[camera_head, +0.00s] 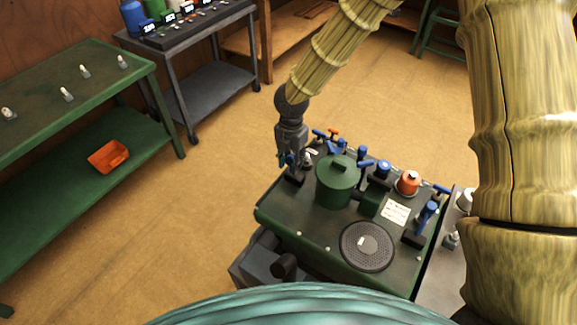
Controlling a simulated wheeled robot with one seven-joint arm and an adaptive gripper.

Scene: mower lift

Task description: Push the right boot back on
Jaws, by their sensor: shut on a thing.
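The dark green machine deck (305,235) stands low in front of me, with a green round canister (338,185) on it. My gripper (293,172) points down at the deck's far left corner. It is shut on a small dark part there; its fingers hide most of it. A small blue piece (285,159) shows beside the fingers. A similar blue piece (428,211) on a black block (414,240) stands at the deck's right side. I cannot tell for certain which part is the right boot, or whether the held part is seated.
Blue knobs (383,167), an orange cap (408,183), a white label (397,212) and a round perforated plate (367,246) crowd the deck. A green bench (150,100) with an orange tray (108,156) stands left. A grey cart (214,85) is behind. Floor between is clear.

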